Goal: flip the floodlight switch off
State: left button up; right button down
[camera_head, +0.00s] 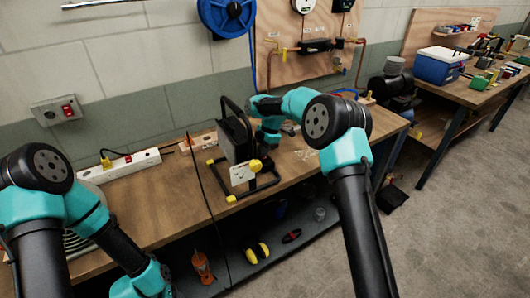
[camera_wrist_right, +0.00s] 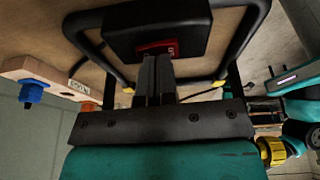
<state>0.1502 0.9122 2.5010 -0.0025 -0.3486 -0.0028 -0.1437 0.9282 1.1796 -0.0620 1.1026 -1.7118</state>
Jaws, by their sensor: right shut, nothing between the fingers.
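The floodlight (camera_head: 235,139) is a black lamp on a tubular stand with yellow feet, upright on the wooden bench. In the right wrist view its black housing (camera_wrist_right: 192,22) carries a red rocker switch (camera_wrist_right: 157,48). My right gripper (camera_wrist_right: 157,60) is shut and empty, with its fingertips right at the lower edge of the switch. I cannot tell whether they touch it. In the head view the right arm reaches behind the lamp, and the lamp partly hides the gripper. My left arm shows at lower left, but its gripper is out of view.
A white power strip (camera_head: 132,164) with a yellow plug lies on the bench left of the floodlight. A wall switch box (camera_head: 57,110) is above it. A wooden block with a blue fitting (camera_wrist_right: 33,92) is left in the wrist view. A dark cable crosses the bench front.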

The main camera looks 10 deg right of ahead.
jog(key=shift+w+a, duration=0.1)
jog(key=shift+w, duration=0.2)
jog(key=shift+r, duration=0.15)
jog(key=shift+r, duration=0.3)
jog(key=s+v, duration=0.2)
jog(key=v, duration=1.1)
jog(key=shift+s, duration=0.2)
jog(key=shift+a, duration=0.15)
